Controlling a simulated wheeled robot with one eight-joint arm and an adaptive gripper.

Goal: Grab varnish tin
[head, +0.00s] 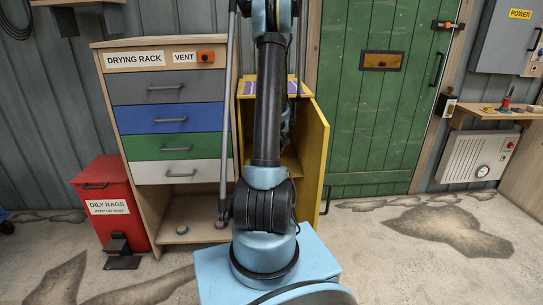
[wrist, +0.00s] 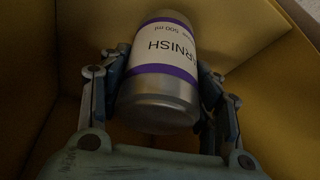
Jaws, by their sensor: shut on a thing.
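The varnish tin (wrist: 165,62) is a silver can with a white label and purple bands; part of the word VARNISH and "500 ml" read upside down in the wrist view. My gripper (wrist: 158,85) is shut on it, with a finger on each side of the can. Yellow walls surround the tin in that view. In the head view my arm stands in front of the open yellow cabinet (head: 313,150) and hides most of its inside. The tin cannot be made out there.
The cabinet's yellow door stands open on its right side. A drying rack (head: 168,90) with coloured drawers is close on the left, with a red oily rags bin (head: 105,205) beside it. A green door (head: 375,100) and a wall shelf (head: 495,112) are to the right.

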